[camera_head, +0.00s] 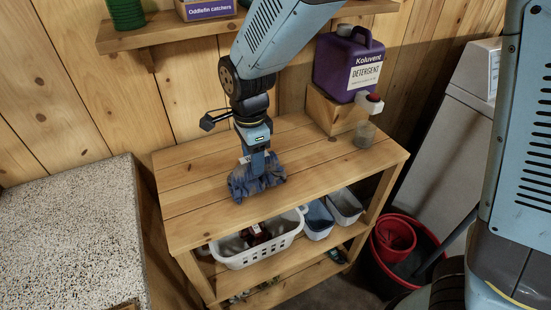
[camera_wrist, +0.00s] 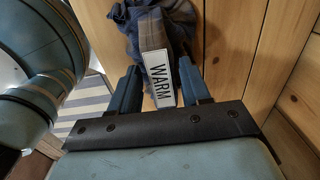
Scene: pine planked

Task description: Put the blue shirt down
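The blue shirt (camera_head: 255,182) is a crumpled blue-grey plaid bundle. In the head view it is under my gripper (camera_head: 258,170), at the top of the wooden shelf unit, left of the middle. Whether it rests on the boards or hangs just above them I cannot tell. In the wrist view the shirt (camera_wrist: 177,22) is between the two fingers of my gripper (camera_wrist: 160,70), which is shut on it. A white label reading "WARM" (camera_wrist: 161,76) faces the wrist camera. The far side of the shirt is hidden.
A purple detergent jug (camera_head: 347,68) stands on a wooden block (camera_head: 335,112) at the back right, with a clear cup (camera_head: 365,134) below its spout. A white basket (camera_head: 258,256) and bins sit on the lower shelf. The front right of the top (camera_head: 330,165) is clear.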

